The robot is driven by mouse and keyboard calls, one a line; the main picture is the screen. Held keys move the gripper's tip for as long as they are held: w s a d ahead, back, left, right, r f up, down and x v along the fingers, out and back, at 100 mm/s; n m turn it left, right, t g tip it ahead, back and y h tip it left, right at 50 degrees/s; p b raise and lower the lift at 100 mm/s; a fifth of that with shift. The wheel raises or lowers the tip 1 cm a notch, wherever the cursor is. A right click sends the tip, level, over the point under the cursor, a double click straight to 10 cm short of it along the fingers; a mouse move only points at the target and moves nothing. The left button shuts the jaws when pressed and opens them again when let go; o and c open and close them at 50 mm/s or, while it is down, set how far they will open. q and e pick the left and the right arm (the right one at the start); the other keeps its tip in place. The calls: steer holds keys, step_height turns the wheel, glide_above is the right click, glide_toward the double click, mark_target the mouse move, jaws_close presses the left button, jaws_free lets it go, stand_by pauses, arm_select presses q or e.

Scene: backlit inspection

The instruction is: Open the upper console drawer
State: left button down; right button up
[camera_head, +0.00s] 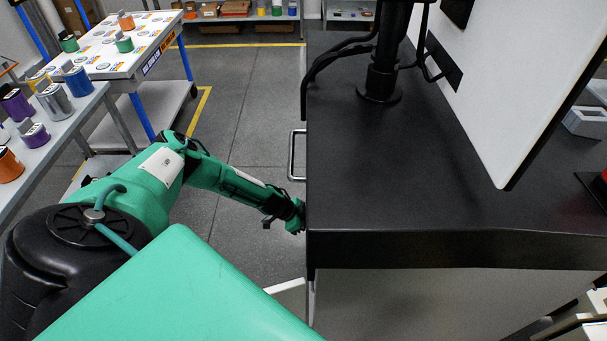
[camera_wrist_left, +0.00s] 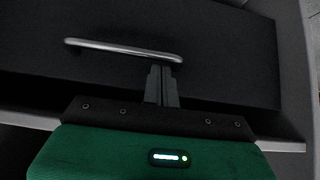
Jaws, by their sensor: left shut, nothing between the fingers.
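The black console (camera_head: 440,190) stands right of centre in the head view. A metal bar handle (camera_head: 297,155) sticks out from its left side. In the left wrist view a dark drawer front (camera_wrist_left: 225,45) carries a silver bar handle (camera_wrist_left: 123,49), seen slightly tilted. My left gripper (camera_wrist_left: 161,70) is shut and empty, its fingertips by the right part of this handle. I cannot tell whether they touch it. In the head view my left arm reaches to the console's left edge, where the fingers are hidden. My right gripper is not in view.
A monitor (camera_head: 525,75) on a black post (camera_head: 381,75) stands on the console. Tables with coloured canisters (camera_head: 77,80) are at the left. Grey floor (camera_head: 245,95) with yellow lines lies free between them and the console. Shelves with boxes (camera_head: 235,8) are at the back.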

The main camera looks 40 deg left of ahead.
arm_select(q)
steer(key=shift+x, duration=0.85)
steer(key=shift+s, duration=0.15)
